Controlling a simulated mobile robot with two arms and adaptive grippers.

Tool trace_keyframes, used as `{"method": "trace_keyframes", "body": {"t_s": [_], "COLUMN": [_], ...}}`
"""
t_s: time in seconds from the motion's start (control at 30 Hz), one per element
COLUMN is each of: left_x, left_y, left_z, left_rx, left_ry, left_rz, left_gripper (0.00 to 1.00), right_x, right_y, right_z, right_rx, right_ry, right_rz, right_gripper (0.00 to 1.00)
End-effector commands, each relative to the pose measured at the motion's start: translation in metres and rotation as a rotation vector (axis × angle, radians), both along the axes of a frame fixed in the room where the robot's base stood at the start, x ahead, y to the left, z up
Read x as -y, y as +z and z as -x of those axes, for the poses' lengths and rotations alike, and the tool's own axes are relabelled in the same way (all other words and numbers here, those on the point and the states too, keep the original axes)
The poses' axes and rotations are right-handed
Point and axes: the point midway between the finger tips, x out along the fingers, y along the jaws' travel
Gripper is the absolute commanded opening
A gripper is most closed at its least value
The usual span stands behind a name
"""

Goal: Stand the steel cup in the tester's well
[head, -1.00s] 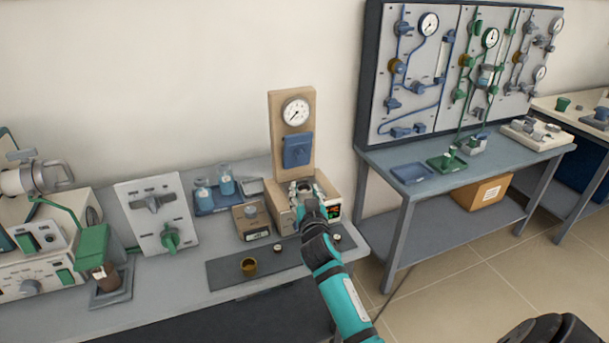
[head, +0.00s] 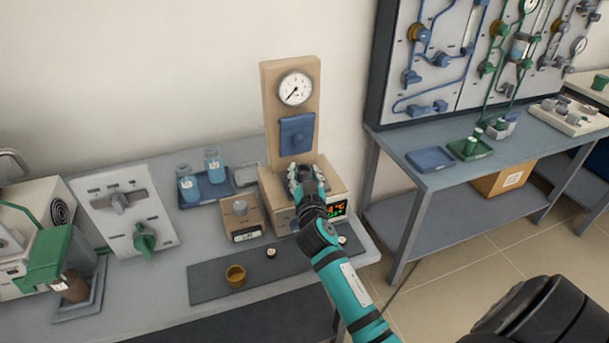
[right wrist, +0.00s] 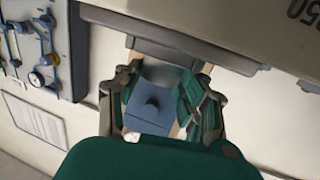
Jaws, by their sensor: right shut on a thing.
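The tester (head: 268,188) is a beige unit with a tall back column, a round dial gauge (head: 295,89), a blue panel (head: 297,135) and a lit display on its base. My right gripper (head: 306,176) is over the top of that base, in front of the column, and hides the well. It is shut on the steel cup, which the fingers hide in the head view. In the right wrist view a grey curved surface (right wrist: 160,74), perhaps the cup, shows between the fingers, with the blue panel (right wrist: 149,108) beyond. I cannot tell whether the cup touches the well. My left gripper is not in view.
A dark mat (head: 210,287) with a brown cup (head: 235,275) lies in front of the tester. A small box with a display (head: 240,217) and a blue tray with two bottles (head: 215,163) stand left of it. A grey side table (head: 450,176) stands to the right.

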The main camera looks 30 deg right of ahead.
Motion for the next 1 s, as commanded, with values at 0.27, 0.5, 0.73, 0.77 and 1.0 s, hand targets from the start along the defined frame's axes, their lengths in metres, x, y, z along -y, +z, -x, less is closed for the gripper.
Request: {"method": "trace_keyframes", "body": {"t_s": [0.27, 0.5, 0.73, 0.77, 1.0], "left_x": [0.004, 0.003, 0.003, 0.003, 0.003], "left_y": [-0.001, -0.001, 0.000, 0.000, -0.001], "left_z": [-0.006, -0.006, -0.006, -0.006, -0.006], "left_rx": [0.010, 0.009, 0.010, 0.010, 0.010], "left_ry": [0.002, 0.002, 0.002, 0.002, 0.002], "left_rz": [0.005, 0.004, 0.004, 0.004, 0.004], "left_gripper": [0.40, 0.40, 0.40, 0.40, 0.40], "right_x": [0.000, 0.000, 0.000, 0.000, -0.012], "right_y": [0.000, 0.000, 0.000, 0.001, 0.002], "right_z": [-0.001, -0.001, -0.001, -0.001, 0.022], "right_rx": [0.004, 0.002, 0.002, 0.002, 0.002], "right_ry": [0.001, 0.001, 0.001, 0.001, 0.002], "right_rz": [0.000, 0.000, 0.000, 0.000, -0.002], "right_gripper": [0.00, 0.63, 0.63, 0.63, 0.63]}}
